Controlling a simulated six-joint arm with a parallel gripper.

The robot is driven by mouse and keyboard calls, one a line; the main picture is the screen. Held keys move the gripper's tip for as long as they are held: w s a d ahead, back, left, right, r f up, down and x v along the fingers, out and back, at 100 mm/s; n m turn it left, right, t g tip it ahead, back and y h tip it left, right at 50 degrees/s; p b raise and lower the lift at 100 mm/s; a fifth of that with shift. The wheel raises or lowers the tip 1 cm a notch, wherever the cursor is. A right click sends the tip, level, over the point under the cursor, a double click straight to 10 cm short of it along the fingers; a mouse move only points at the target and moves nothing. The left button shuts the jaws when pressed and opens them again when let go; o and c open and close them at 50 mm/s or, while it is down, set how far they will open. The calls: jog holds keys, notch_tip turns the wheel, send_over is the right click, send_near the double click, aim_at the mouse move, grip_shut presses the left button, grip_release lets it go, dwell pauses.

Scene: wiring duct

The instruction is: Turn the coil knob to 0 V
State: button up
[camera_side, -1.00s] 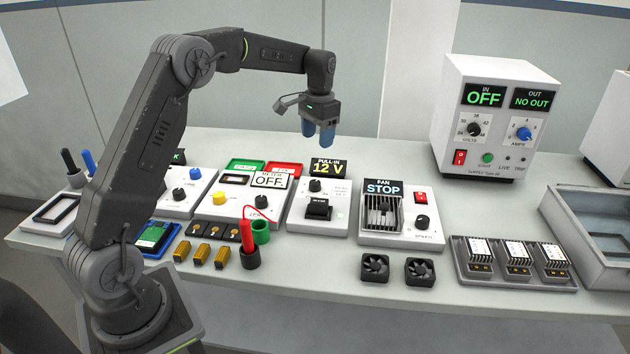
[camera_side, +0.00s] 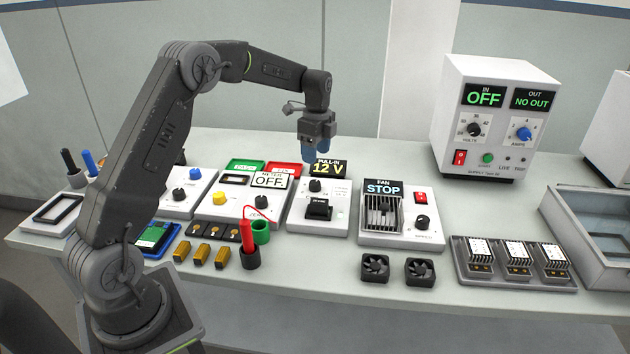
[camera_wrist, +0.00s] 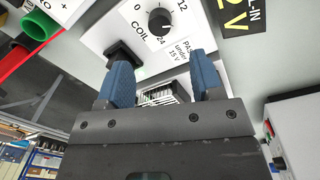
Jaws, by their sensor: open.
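The coil knob (camera_side: 315,186) is a small black dial on a white box, under a "PULL-IN 12 V" display (camera_side: 327,168). In the wrist view the coil knob (camera_wrist: 160,21) sits beside the word COIL, with 0, 12 and 24 printed around it. Its pointer is too small to read surely. My gripper (camera_side: 320,150) has blue fingers and hangs above the coil box, over the display in the side view. In the wrist view my gripper (camera_wrist: 161,76) is open and empty, its fingers apart, with the knob beyond the gap and not touched.
A black relay socket (camera_side: 318,208) is just in front of the knob. The meter box (camera_side: 238,205) is to the left, the fan box (camera_side: 403,222) to the right.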

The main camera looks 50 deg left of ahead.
aim_at(315, 182)
jog(key=f, duration=0.9)
jog(key=shift+s+d+f, duration=0.1)
jog(key=shift+s, duration=0.15)
jog(key=c, duration=0.9)
